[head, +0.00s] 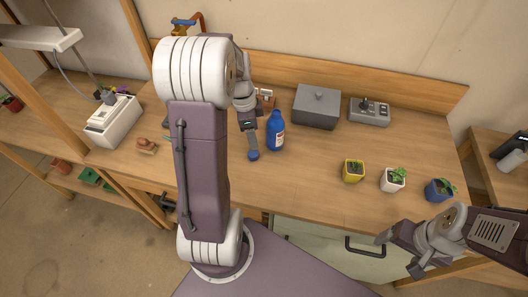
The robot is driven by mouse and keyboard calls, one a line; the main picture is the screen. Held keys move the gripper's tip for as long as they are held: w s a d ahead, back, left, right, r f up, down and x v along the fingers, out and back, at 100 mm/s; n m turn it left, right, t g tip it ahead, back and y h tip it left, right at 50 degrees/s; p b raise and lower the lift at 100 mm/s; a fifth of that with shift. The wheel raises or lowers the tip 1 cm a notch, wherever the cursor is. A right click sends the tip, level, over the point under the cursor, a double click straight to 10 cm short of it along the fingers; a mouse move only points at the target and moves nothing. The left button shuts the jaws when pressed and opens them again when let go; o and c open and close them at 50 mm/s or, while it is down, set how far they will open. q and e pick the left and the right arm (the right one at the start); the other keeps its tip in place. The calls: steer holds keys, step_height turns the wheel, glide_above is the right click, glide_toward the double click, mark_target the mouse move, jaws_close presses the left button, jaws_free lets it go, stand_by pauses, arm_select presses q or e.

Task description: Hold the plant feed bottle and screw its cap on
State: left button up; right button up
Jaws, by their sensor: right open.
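The blue plant feed bottle (275,132), with a white and red label, stands upright on the bench. Whether its neck is bare is too small to tell. My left gripper (253,143) points down just left of the bottle, apparently apart from it. A small round blue piece, which looks like the cap (253,155), shows at its fingertips. I cannot tell whether the fingers grip it or it lies on the bench below them. My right gripper (398,255) is open and empty at the bench's front right, far from the bottle.
A grey lidded box (316,107) and a control box with a knob (369,111) stand behind right of the bottle. Yellow (353,172), white (392,182) and blue (435,191) plant pots line the front right. A white device (113,120) is at left. The bench between bottle and pots is clear.

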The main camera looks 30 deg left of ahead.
mark_target(253, 153)
arm_select(q)
steer(key=shift+s+a, duration=0.3)
steer(key=shift+a, duration=0.15)
steer(key=shift+w+d+f, duration=0.15)
steer(key=shift+f, duration=1.85)
steer(key=shift+f, duration=0.35)
step_height(253, 153, down, 4)
steer(key=shift+d+f, duration=0.1)
steer(key=shift+f, duration=0.15)
